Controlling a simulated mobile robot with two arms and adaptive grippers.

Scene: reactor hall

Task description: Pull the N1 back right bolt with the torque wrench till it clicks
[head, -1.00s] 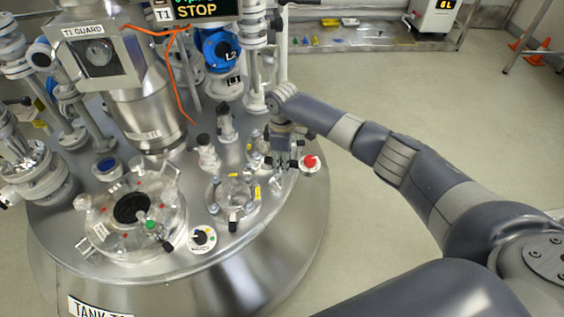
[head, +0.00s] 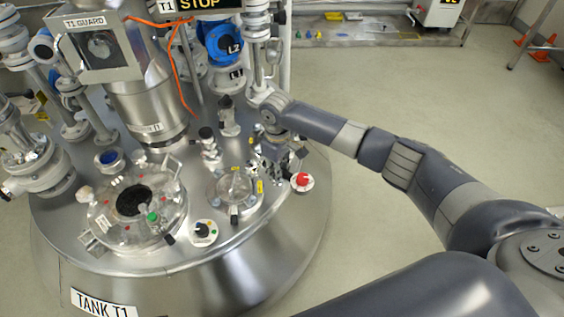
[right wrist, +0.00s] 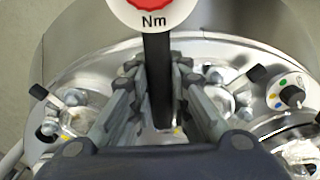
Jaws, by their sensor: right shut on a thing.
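My right gripper (head: 276,160) is over the right side of the tank lid. It is shut on the black shaft of the torque wrench (right wrist: 157,80), whose white dial with a red centre, marked "Nm", shows in the right wrist view. The dial also shows in the head view (head: 302,180), right of the gripper. A glass-covered flange (head: 235,187) with bolts sits just left of the gripper. I cannot read a label N1 or tell which bolt is the back right one. The wrench's far end is hidden by the gripper. My left gripper is out of view.
The floor right of the tank is clear.

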